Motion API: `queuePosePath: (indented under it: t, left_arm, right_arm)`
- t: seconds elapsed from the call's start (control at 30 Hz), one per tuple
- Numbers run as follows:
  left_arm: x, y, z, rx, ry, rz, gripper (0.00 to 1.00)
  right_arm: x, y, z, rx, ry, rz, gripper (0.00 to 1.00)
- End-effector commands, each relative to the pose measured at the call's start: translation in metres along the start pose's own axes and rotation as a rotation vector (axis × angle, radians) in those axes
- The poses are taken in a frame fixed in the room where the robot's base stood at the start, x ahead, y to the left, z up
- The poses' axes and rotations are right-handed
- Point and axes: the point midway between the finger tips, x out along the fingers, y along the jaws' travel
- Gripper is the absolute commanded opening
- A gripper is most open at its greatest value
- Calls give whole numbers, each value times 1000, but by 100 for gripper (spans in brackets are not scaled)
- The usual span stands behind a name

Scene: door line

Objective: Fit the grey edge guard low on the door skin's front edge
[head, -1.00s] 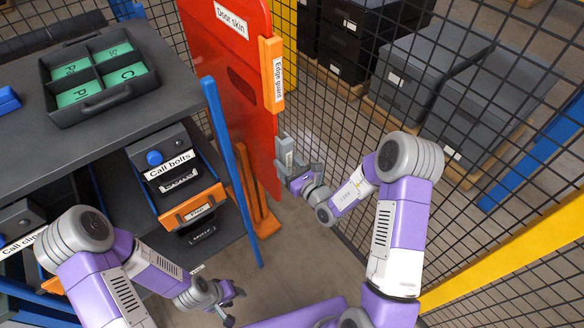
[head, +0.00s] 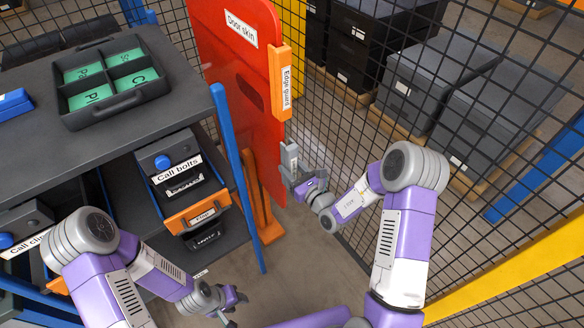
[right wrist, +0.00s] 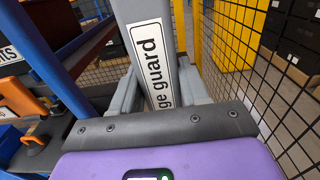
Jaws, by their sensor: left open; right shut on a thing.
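The red door skin (head: 225,75) stands upright in the head view, with an orange edge guard (head: 281,85) on the upper part of its front edge. My right gripper (head: 291,172) is shut on the grey edge guard (head: 289,157) below the orange one. The grey guard is upright beside the lower front edge; I cannot tell whether it is seated on it. In the right wrist view, the labelled grey guard (right wrist: 150,50) stands between my right fingers (right wrist: 160,90); the door skin cannot be made out there. My left gripper (head: 236,302) is open and empty, low in the head view.
A blue post (head: 238,170) and an orange stand (head: 262,205) are near the door. Black mesh fence (head: 345,190) runs close to my right arm.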

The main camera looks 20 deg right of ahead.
Motion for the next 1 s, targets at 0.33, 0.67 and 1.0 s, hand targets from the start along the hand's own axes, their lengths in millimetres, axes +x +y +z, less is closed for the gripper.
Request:
queuePosePath:
  t: [0.33, 0.67, 1.0]
  left_arm:
    - [0, 0, 0, 0, 0, 0, 43]
    - [0, 0, 0, 0, 0, 0, 43]
    - [-1, 0, 0, 0, 0, 0, 43]
  right_arm:
    - [0, 0, 0, 0, 0, 0, 8]
    - [2, 0, 0, 0, -1, 0, 8]
    - [7, 0, 0, 0, -1, 0, 8]
